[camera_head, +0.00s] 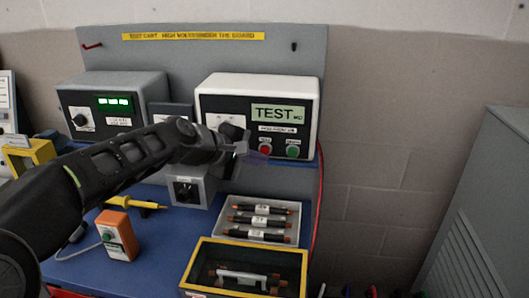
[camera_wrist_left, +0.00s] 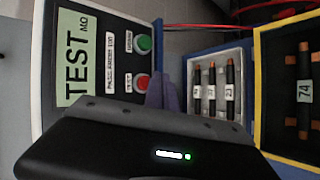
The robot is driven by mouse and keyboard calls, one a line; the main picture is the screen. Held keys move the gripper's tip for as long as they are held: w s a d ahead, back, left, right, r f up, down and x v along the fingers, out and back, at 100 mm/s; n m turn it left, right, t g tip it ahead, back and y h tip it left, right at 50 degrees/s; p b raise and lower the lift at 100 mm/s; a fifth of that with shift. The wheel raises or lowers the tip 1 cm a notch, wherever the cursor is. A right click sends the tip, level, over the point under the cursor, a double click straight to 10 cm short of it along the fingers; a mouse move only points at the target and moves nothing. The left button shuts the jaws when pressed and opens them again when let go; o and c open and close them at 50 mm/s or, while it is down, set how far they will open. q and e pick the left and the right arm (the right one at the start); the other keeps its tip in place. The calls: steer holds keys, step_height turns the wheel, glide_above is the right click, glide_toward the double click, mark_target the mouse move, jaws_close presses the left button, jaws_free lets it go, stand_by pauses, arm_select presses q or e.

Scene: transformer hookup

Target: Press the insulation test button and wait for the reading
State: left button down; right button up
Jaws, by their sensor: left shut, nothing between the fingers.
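The insulation tester (camera_head: 260,84) is a white box with a black front on the bench's back right. Its green display (camera_head: 278,114) reads "TEST" with MΩ, as does the display in the left wrist view (camera_wrist_left: 75,58). Below the display are a red button (camera_head: 265,149) and a green button (camera_head: 293,151). The red button (camera_wrist_left: 141,83) and green button (camera_wrist_left: 144,44) also show in the wrist view. My left gripper (camera_head: 256,157) is shut and empty, its tips right by the red button; I cannot tell if they touch it. My right gripper is not in view.
A grey unit with a green readout (camera_head: 113,102) stands at left. In front are a tray of labelled fuses (camera_head: 231,237), a yellow-rimmed box (camera_head: 250,244), an orange device (camera_head: 117,236) and a yellow probe (camera_head: 135,204). A red cable (camera_head: 320,190) hangs at the right edge.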

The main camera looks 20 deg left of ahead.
arm_select(q)
steer(key=s, duration=0.2)
steer(key=s+d, duration=0.1)
steer(key=s, duration=0.2)
steer(key=shift+s+d+b, duration=0.25)
steer(key=shift+s+b, duration=0.05)
steer(key=shift+s, duration=0.1)
steer(key=shift+f, duration=0.1)
stand_by(0.7)
